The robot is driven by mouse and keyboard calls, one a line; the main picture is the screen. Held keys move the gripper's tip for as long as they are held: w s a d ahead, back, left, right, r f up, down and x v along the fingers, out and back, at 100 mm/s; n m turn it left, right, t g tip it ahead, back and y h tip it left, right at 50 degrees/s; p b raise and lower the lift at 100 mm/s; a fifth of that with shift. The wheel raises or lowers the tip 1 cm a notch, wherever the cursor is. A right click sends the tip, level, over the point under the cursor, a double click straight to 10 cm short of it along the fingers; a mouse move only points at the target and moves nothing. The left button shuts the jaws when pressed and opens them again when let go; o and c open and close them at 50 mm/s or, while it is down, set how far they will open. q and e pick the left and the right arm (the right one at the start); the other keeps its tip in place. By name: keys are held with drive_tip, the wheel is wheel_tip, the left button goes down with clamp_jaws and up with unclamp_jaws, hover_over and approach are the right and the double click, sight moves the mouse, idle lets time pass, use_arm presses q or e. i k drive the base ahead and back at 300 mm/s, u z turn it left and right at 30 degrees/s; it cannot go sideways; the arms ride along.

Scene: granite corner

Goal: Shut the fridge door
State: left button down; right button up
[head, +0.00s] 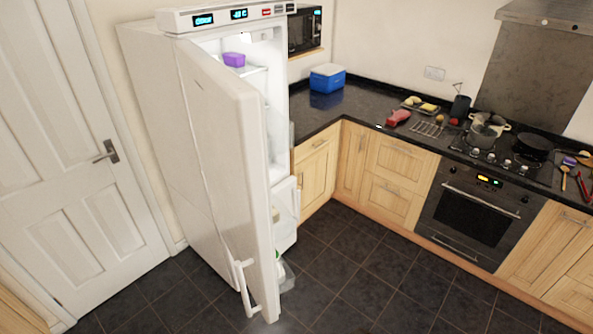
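The tall white fridge (145,110) stands against the wall left of the counter, with a display panel along its top. Its door (226,170) is wide open and swung out toward me, hinged on the left side. The white door handle (243,288) is low on the door's outer face, near its free edge. Through the gap I see lit shelves with a purple container (234,59) on one, and door bins partly hidden behind the door. Neither of my grippers is in view.
A closed white room door (60,150) is at the left. The black counter (330,112) with wooden cabinets runs right of the fridge, carrying a blue cooler box (327,78), a hob with pans and an oven (475,215) below. The dark tiled floor (340,290) is clear in front.

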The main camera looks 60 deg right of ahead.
sight(228, 117)
drive_tip(key=z, duration=1.25)
drive_tip(key=i, duration=1)
